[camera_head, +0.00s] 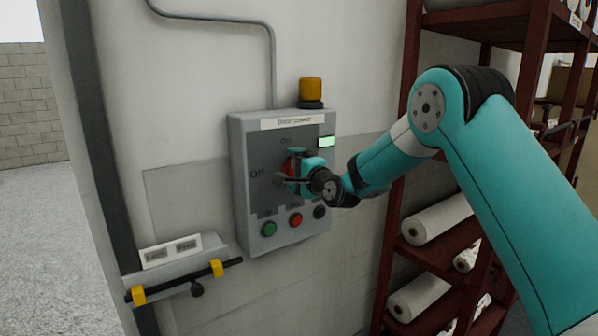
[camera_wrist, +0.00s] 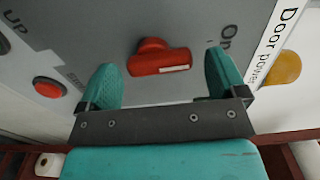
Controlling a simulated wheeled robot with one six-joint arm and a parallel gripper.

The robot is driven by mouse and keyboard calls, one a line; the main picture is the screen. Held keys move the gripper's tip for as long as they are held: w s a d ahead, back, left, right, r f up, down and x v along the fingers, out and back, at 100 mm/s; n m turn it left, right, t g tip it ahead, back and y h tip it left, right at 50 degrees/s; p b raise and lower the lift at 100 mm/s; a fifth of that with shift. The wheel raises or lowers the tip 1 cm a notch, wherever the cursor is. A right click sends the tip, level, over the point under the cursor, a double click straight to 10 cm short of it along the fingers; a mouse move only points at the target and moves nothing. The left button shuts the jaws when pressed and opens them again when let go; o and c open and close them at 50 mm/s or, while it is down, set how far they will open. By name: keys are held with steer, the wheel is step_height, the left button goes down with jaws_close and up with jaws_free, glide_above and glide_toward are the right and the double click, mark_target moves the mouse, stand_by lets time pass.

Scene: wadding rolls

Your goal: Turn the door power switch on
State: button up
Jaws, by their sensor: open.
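The grey door power box (camera_head: 240,200) is on the wall, with "Off" on its left and "On" at its top. Its red rotary knob (camera_wrist: 160,58) lies between my fingertips in the wrist view, with visible gaps on both sides. The knob's bar runs roughly left to right there, its white mark at the right end, on the side of the "On" label (camera_wrist: 226,38). My gripper (camera_wrist: 165,85) is open and empty. In the head view my gripper (camera_head: 290,175) covers much of the knob.
Green (camera_head: 269,229), red (camera_head: 295,220) and black buttons sit below the knob. A pale green indicator (camera_head: 326,141) is on the box's right, and an orange lamp (camera_head: 311,91) on top. A barred latch (camera_head: 185,280) is lower left. A dark red rack (camera_head: 400,190) with white rolls stands right.

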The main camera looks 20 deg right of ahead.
steer(key=b+v, duration=0.7)
steer(key=v, duration=1)
steer(key=shift+s, duration=0.15)
steer(key=s+a+f+n+g+y, duration=0.35)
steer(key=s+a+n+g, duration=0.55)
steer(key=s+a+n, duration=0.4)
steer(key=s+d+f+n+g+h, duration=0.1)
steer(key=s+n+g, duration=0.3)
steer(key=s, duration=0.6)
steer(key=s+d+f+n+g+h, duration=0.1)
steer(key=s+f+n+g+h, duration=0.3)
steer(key=s, duration=0.5)
steer(key=shift+s+d+f+n, duration=0.15)
steer(key=shift+s+f+n, duration=0.1)
steer(key=shift+s+n, duration=0.15)
